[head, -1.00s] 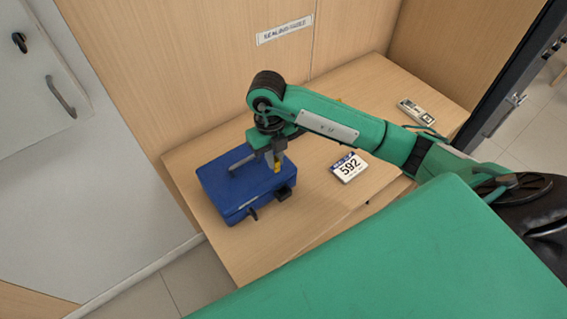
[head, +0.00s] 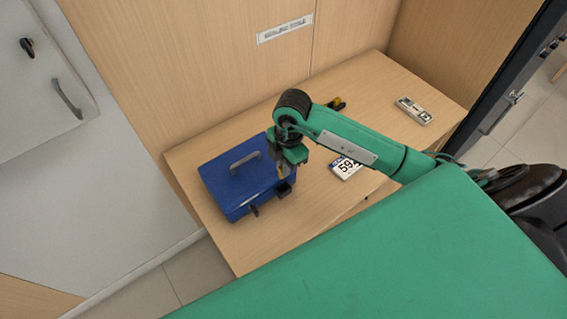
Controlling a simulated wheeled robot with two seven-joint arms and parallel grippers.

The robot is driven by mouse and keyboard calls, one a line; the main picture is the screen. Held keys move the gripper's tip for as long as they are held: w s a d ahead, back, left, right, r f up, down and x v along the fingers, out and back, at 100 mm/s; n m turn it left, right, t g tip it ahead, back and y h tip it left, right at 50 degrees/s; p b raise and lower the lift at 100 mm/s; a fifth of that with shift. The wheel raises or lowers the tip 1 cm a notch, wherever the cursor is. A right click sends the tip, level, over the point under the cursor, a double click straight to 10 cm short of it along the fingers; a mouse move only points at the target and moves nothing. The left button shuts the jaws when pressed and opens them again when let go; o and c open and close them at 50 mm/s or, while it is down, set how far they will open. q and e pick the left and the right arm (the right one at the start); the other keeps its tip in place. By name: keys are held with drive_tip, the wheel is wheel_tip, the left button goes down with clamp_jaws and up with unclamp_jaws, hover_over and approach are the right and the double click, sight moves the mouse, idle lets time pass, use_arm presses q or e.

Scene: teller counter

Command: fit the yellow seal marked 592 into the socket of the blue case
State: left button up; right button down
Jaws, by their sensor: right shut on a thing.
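The blue case (head: 236,183) lies closed on the counter, with a grey handle on its lid. Its black socket block (head: 284,190) sticks out at the case's right side. My right gripper (head: 282,171) is shut on the yellow seal (head: 281,176), just above and behind that block. Only a sliver of the seal shows, and its marking cannot be read. I cannot tell whether the seal touches the socket. A white card (head: 344,168) with 592, partly covered by my right arm, lies to the right. My left gripper is not in view.
More small yellow and black items (head: 337,103) lie at the back of the counter (head: 214,243), partly behind my right arm. A pale device (head: 413,110) lies at the back right. A wood panel rises behind the counter.

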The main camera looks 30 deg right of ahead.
drive_tip(key=shift+f, duration=0.15)
drive_tip(key=b, duration=0.5)
hover_over(284, 184)
drive_tip(key=s, duration=0.1)
drive_tip(key=shift+s+a+f, duration=0.1)
drive_tip(key=shift+a+f, duration=0.1)
drive_tip(key=shift+f, duration=1.15)
drive_tip(key=shift+a+f, duration=0.2)
drive_tip(key=shift+f, duration=1.1)
drive_tip(key=shift+s+f+b, duration=0.25)
drive_tip(key=shift+f+b, duration=0.1)
drive_tip(key=shift+f, duration=0.2)
drive_tip(key=shift+s+f+b, duration=0.25)
drive_tip(key=shift+f+b, duration=0.05)
drive_tip(key=shift+f, duration=0.5)
drive_tip(key=shift+w+f, duration=0.2)
drive_tip(key=shift+w, duration=0.1)
